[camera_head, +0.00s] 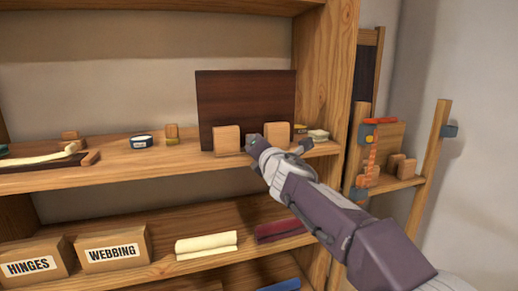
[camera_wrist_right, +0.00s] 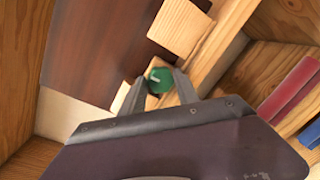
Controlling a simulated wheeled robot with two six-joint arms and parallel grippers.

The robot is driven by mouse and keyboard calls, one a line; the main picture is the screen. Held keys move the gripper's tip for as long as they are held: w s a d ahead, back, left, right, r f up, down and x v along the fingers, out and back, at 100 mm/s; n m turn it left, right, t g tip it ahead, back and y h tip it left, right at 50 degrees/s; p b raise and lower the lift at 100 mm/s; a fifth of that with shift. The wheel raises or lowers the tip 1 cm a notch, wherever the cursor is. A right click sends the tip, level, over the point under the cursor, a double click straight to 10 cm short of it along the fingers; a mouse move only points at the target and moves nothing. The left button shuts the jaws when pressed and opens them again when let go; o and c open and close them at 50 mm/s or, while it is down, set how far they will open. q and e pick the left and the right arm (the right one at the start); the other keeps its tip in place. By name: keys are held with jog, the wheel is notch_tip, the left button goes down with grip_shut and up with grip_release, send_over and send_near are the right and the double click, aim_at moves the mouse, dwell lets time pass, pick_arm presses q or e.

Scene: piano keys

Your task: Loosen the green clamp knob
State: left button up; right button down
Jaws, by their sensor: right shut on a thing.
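The green clamp knob (camera_wrist_right: 159,80) shows in the right wrist view, round with a pale mark on its face. My right gripper (camera_wrist_right: 160,86) has a finger on each side of it and is shut on it. In the head view my right gripper (camera_head: 256,144) reaches the upper shelf between two light wood blocks, in front of a dark wood panel (camera_head: 245,95). The gripper largely hides the knob there. My left gripper is not in view.
Light wood blocks (camera_head: 227,139) and (camera_head: 277,133) a second block stand close beside the gripper. A round tin (camera_head: 142,142) sits further left. The lower shelf holds boxes marked HINGES (camera_head: 34,265) and WEBBING (camera_head: 112,252), and a cream cloth roll (camera_head: 206,244).

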jog(key=shift+f, duration=0.1)
dwell(0.5)
jog(key=c, duration=0.9)
grip_release()
jog(key=shift+s, duration=0.1)
jog(key=b+v, duration=0.1)
jog(key=v, duration=0.7)
jog(key=shift+s, duration=0.45)
